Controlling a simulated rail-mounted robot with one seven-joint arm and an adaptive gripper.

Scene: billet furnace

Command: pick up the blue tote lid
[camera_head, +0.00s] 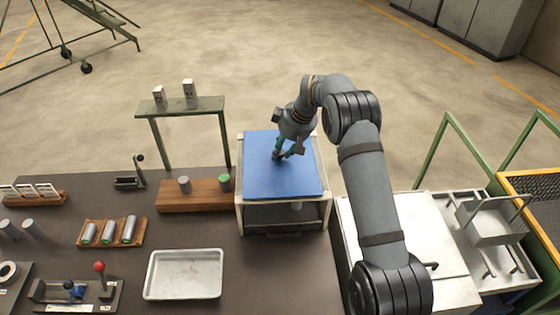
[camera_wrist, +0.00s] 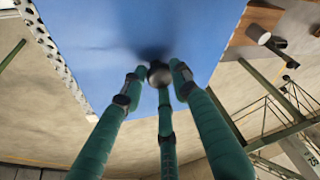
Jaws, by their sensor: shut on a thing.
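The blue tote lid (camera_head: 265,180) is a flat square panel over the top of a pale open-fronted frame (camera_head: 240,216) at the table's back right. In the wrist view the lid (camera_wrist: 110,35) fills the upper middle, with a round dark knob (camera_wrist: 159,74) on it. My gripper (camera_head: 287,156) reaches down onto the lid's far right part. In the wrist view its green fingers (camera_wrist: 155,82) close around the knob. I cannot tell whether the lid rests on the frame or is slightly raised.
A wooden block with two cylinders (camera_head: 195,196) stands left of the frame, below a green stand (camera_head: 183,106). A white tray (camera_head: 184,275) lies in front. White cabinets (camera_head: 408,245) and a cart (camera_head: 485,240) stand right. Open floor lies behind.

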